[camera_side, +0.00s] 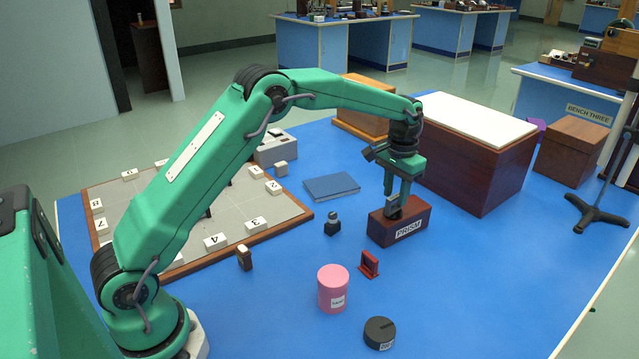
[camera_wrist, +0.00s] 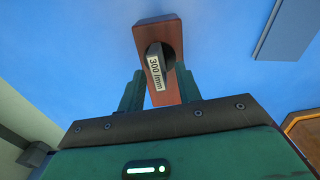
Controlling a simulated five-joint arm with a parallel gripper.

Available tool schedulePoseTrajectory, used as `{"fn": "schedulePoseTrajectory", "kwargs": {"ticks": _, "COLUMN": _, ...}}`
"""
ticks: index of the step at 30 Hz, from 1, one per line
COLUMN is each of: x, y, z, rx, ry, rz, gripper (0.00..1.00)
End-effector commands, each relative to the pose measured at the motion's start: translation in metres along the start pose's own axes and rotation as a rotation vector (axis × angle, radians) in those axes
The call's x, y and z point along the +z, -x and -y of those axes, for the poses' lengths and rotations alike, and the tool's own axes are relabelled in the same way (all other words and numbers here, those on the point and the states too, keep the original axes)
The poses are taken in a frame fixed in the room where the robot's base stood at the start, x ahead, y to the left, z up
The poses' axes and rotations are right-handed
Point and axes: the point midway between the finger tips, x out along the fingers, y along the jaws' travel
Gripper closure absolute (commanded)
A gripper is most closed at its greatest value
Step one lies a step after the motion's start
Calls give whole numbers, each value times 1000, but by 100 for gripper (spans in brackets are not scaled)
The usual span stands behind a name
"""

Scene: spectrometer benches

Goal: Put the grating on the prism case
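The prism case (camera_side: 398,229) is a dark red-brown box with a white PRISM label, lying on the blue bench. It also shows in the wrist view (camera_wrist: 157,31), below the fingers. The grating, a small dark piece with a white "300 l/mm" label (camera_wrist: 155,68), is between the fingers and over the case top. In the side view the grating (camera_side: 393,213) appears to rest on the case top, partly hidden by the fingers. My gripper (camera_side: 396,203) points down at the case. In the wrist view its fingers (camera_wrist: 159,85) stand apart on either side of the grating, with a gap beside it.
A large brown box with a white top (camera_side: 475,150) stands close behind the case. A blue book (camera_side: 332,187), a small dark bottle (camera_side: 332,224), a red holder (camera_side: 369,264), a pink jar (camera_side: 333,289) and a black round tin (camera_side: 380,333) lie around. The right front bench is clear.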

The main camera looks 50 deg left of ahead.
Motion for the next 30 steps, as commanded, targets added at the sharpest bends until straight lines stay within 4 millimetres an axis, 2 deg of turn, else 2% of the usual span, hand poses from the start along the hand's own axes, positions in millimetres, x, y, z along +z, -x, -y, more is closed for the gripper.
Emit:
{"fn": "schedulePoseTrajectory", "kwargs": {"ticks": 12, "x": -1, "y": 67, "z": 0, "rx": 0, "ry": 0, "rz": -4, "gripper": 66}}
{"fn": "schedulePoseTrajectory", "kwargs": {"ticks": 18, "x": -1, "y": 91, "z": 0, "rx": 0, "ry": 0, "rz": -3, "gripper": 66}}
{"fn": "schedulePoseTrajectory", "kwargs": {"ticks": 24, "x": 0, "y": 102, "z": 0, "rx": 0, "ry": 0, "rz": -1, "gripper": 66}}
{"fn": "schedulePoseTrajectory", "kwargs": {"ticks": 30, "x": 0, "y": 102, "z": 0, "rx": 0, "ry": 0, "rz": 0, "gripper": 66}}
